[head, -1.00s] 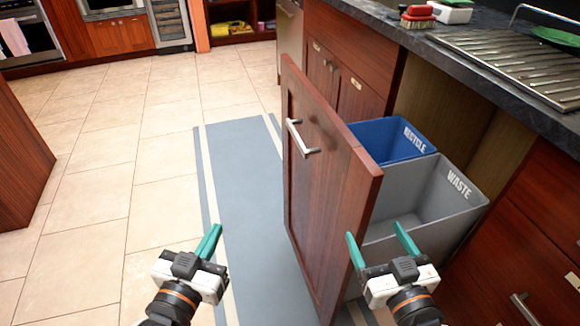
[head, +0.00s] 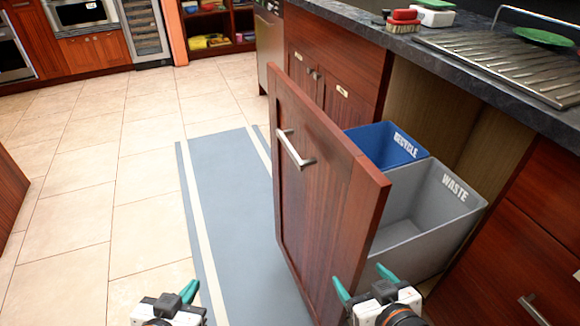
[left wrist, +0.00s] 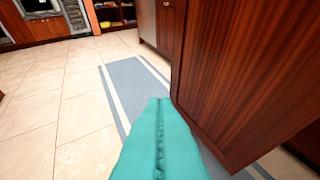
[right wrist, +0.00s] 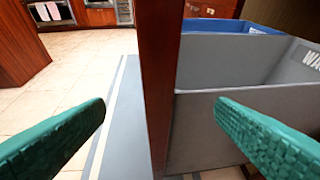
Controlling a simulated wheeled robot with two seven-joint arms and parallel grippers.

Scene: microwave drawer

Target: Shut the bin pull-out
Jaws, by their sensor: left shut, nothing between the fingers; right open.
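The bin pull-out stands open, its wooden front panel (head: 318,185) well out from the cabinet, with a metal bar handle (head: 294,150) on its outer face. Behind the panel are a blue recycle bin (head: 385,146) and a grey waste bin (head: 425,215). My left gripper (head: 190,290) is shut and empty, low on the outer side of the panel and apart from it. My right gripper (head: 363,280) is open at the panel's near edge. In the right wrist view the panel edge (right wrist: 160,90) stands between its two fingers, with the grey bin (right wrist: 215,130) to the right.
A grey-blue mat (head: 225,190) lies on the tiled floor left of the panel. The floor further left is clear. A drawer handle (head: 534,308) shows at lower right.

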